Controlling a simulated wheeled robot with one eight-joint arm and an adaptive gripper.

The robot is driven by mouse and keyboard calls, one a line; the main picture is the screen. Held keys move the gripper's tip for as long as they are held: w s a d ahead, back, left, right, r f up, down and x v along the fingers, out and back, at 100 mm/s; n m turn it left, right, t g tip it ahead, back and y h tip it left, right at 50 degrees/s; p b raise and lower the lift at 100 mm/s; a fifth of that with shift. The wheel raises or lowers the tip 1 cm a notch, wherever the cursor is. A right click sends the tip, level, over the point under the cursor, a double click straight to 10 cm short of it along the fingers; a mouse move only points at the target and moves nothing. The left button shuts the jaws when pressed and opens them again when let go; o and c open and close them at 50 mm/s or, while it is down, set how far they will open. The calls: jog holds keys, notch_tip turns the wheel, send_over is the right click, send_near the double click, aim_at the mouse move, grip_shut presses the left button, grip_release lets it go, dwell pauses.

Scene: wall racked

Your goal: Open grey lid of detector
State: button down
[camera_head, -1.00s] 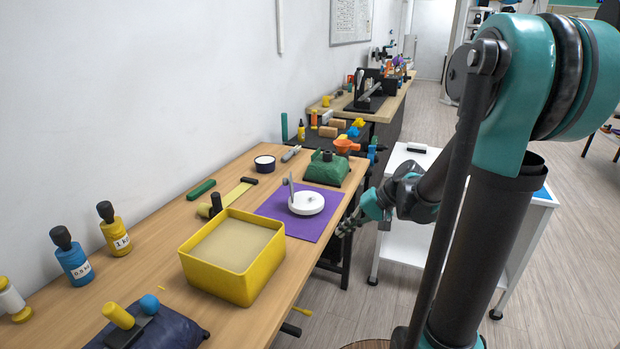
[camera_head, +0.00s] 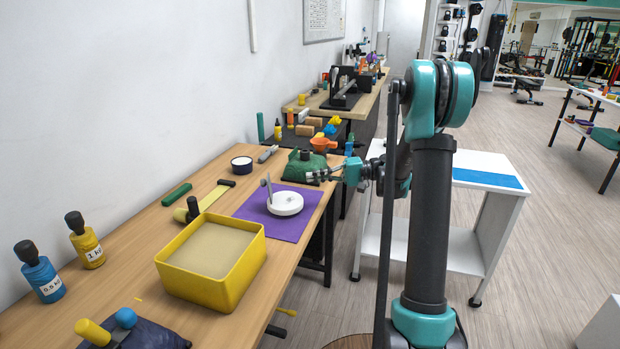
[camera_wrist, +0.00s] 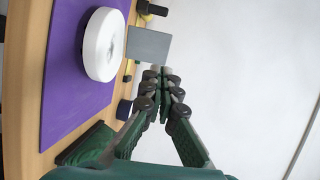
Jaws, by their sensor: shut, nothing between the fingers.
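The detector (camera_head: 286,204) is a round white disc on the purple mat (camera_head: 292,230). Its grey lid (camera_head: 268,188) stands upright at the disc's left side in the head view. In the wrist view the white disc (camera_wrist: 100,45) lies left of centre and the grey lid (camera_wrist: 149,45) shows as a flat plate to its right. My gripper (camera_head: 314,178) is shut and empty, above the table's right side, to the right of and beyond the disc. In the wrist view my fingertips (camera_wrist: 160,71) point towards the lid; whether they touch it cannot be told, but in the head view they look apart.
A green bag-like object (camera_head: 300,162) stands just behind my gripper. A yellow box (camera_head: 214,289) is in front of the mat. The white wall borders the table's left.

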aim_at(269, 180)
jog(key=a, duration=0.7)
jog(key=a+f, duration=0.1)
jog(key=a, duration=0.3)
jog(key=shift+s+a, duration=0.15)
jog(key=shift+s, duration=0.1)
jog(key=shift+a, duration=0.1)
jog(key=shift+s+a+r+h, duration=0.1)
jog(key=shift+a+r+h, duration=0.05)
jog(key=shift+a+h, duration=0.5)
jog(key=shift+a, duration=0.25)
